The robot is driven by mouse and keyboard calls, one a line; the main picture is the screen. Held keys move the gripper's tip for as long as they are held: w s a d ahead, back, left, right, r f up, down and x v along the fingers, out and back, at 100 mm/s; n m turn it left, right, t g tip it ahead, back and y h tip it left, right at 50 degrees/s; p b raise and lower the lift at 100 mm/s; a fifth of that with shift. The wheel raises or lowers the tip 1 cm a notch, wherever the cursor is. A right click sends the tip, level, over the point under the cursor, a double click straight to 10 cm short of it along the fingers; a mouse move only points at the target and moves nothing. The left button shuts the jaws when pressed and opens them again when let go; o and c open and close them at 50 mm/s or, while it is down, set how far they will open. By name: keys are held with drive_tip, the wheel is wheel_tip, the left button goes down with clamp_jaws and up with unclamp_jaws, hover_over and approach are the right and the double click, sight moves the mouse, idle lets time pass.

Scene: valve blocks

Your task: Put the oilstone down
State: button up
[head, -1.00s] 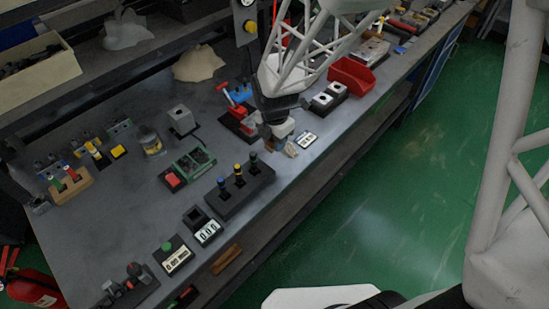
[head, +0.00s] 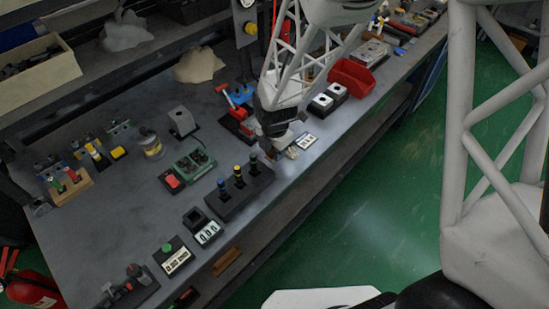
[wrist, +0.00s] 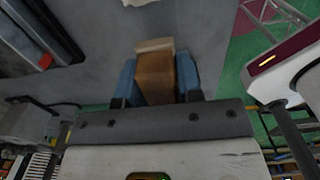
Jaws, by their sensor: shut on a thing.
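The oilstone (wrist: 155,80) is a brown block with a paler layer at its far end. It sits between the two blue fingers of my gripper (wrist: 157,72) in the wrist view, and the gripper is shut on it. In the head view my gripper (head: 275,146) is low over the front part of the grey bench (head: 120,215), right of the block with three coloured knobs. The oilstone is mostly hidden there by the gripper. I cannot tell whether it touches the bench.
A small pale object (head: 292,153) and a white counter (head: 307,140) lie close right of the gripper. The three-knob block (head: 240,188) is to the left, and a red valve piece (head: 238,112) behind. A red bin (head: 352,75) stands farther right. The bench's front edge is near.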

sight(275, 164)
drive_tip(key=shift+f, duration=1.9)
drive_tip(key=shift+f, duration=0.2)
drive_tip(key=o, duration=1)
drive_tip(key=shift+o, duration=0.2)
drive_tip(key=shift+r, duration=0.1)
drive_tip(key=shift+r, duration=6.1)
